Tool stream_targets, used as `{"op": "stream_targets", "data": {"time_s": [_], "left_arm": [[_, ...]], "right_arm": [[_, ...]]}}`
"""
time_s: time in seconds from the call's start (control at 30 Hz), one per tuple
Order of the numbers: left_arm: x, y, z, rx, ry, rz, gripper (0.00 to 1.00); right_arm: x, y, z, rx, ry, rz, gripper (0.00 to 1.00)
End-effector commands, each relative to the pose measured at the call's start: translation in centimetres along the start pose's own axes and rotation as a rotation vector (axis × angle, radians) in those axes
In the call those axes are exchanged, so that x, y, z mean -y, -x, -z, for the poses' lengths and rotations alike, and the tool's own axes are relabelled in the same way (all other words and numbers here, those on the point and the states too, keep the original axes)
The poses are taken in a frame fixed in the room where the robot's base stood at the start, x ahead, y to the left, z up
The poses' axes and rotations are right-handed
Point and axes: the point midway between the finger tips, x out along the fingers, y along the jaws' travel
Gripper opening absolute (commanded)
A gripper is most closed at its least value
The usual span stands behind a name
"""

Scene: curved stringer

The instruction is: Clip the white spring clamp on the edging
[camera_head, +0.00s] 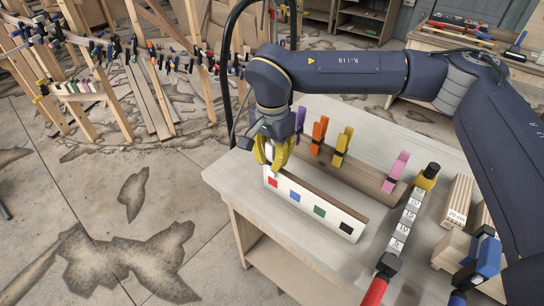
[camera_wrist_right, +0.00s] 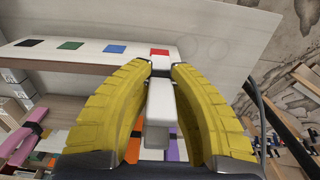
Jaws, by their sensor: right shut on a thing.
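The white edging (camera_head: 331,211) stands along the near edge of the bench, with red, blue, green and black squares on its face. It also shows in the wrist view (camera_wrist_right: 92,50). My right gripper (camera_head: 270,158) is over its left end, near the red square (camera_head: 273,183). In the wrist view its yellow fingers (camera_wrist_right: 160,78) are shut on the white spring clamp (camera_wrist_right: 160,103). The clamp's dark jaw end is close to the edging at the red square (camera_wrist_right: 159,52). I cannot tell whether its jaws grip the edging. My left gripper is not in view.
Purple (camera_head: 300,120), orange (camera_head: 319,133), yellow (camera_head: 343,144) and pink (camera_head: 397,170) clamps sit on a wooden bar behind the edging. A bar clamp with a red handle (camera_head: 374,291) and wooden blocks (camera_head: 457,202) lie to the right. Bare bench top shows in front of the edging.

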Motion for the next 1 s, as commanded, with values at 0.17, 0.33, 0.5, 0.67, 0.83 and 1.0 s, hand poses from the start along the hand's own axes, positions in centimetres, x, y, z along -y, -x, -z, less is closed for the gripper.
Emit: {"op": "stream_targets", "data": {"time_s": [0.17, 0.33, 0.5, 0.67, 0.83, 1.0], "left_arm": [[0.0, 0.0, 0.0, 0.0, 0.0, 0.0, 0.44], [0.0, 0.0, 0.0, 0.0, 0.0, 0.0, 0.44], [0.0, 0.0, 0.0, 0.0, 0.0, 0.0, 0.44], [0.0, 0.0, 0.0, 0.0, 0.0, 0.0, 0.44], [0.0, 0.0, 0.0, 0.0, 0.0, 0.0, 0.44], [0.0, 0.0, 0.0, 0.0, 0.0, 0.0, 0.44]], "right_arm": [[0.0, -0.1, 0.0, 0.0, 0.0, 0.0, 0.0], [0.0, -0.1, 0.0, 0.0, 0.0, 0.0, 0.0], [0.0, -0.3, 0.0, 0.0, 0.0, 0.0, 0.0], [0.0, -0.7, 0.0, 0.0, 0.0, -0.001, 0.0], [0.0, -1.1, 0.0, 0.0, 0.0, 0.0, 0.0], [0.0, -1.1, 0.0, 0.0, 0.0, 0.0, 0.0]]}}
